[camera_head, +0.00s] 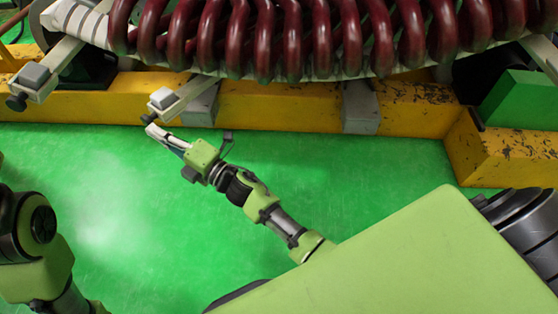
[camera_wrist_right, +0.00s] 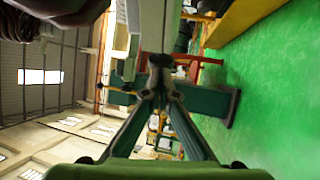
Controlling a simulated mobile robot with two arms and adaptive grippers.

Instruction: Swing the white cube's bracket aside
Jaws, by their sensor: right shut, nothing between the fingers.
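The white cube (camera_head: 162,98) sits on the outer end of a pale bracket (camera_head: 188,96) that juts out from under the red coils. A dark knob (camera_head: 148,117) is at the bracket's end, beside the cube. My right gripper (camera_head: 151,129) is shut with nothing in it, its tips close to the knob; I cannot tell if they touch. In the right wrist view the fingers meet (camera_wrist_right: 159,88) just below the dark knob (camera_wrist_right: 160,62), with the pale bracket (camera_wrist_right: 155,25) beyond. My left arm shows at the lower left, but its gripper is out of view.
A second bracket with a grey cube (camera_head: 34,75) and knob stands at the left. Red-brown coils (camera_head: 300,40) hang above a worn yellow beam (camera_head: 270,105). A yellow block (camera_head: 505,150) and a green block (camera_head: 522,100) are at the right. The green floor (camera_head: 110,190) is clear.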

